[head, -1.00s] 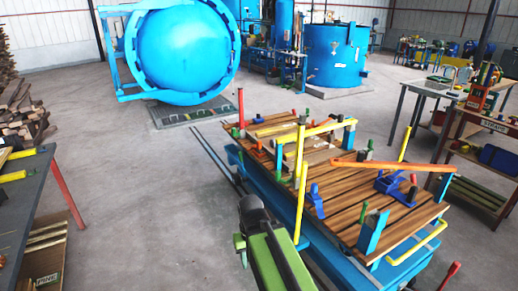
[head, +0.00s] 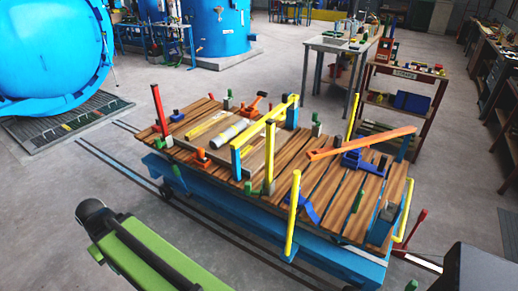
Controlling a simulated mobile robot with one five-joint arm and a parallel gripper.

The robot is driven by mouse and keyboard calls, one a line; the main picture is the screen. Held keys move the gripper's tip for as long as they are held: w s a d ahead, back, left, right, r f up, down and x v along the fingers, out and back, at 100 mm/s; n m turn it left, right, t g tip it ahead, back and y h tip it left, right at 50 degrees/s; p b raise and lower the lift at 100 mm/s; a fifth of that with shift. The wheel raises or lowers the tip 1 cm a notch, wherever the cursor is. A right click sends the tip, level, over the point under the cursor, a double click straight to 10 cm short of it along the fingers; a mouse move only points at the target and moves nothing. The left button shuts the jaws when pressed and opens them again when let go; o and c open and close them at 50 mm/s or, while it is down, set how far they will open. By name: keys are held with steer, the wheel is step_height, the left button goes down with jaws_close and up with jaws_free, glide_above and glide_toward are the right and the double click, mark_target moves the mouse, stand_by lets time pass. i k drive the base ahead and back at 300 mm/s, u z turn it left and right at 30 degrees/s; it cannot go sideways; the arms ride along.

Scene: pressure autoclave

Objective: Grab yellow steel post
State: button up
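Several yellow steel posts show at the slatted wooden cart (head: 205,118); I cannot tell which one the task means. One yellow post (head: 292,213) stands upright at the cart's near long side. A third yellow post (head: 352,110) stands upright at the far side. My green and black arm is at the lower left, apart from the posts in the picture. My gripper's fingers are not visible.
An orange bar (head: 360,143) lies slanted over the deck, near blue clamps (head: 365,162). A bent yellow handle (head: 404,211) is at the cart's right end. Rails run along the cart's near side. A blue autoclave (head: 50,55) is at the left. The floor left of the cart is open.

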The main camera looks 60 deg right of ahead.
mark_target(270, 122)
steer(key=z, duration=0.35)
steer(key=i, duration=0.9)
steer(key=z, duration=0.65)
steer(key=k, duration=0.8)
steer(key=z, duration=0.15)
steer(key=i, duration=0.8)
steer(key=u, duration=0.1)
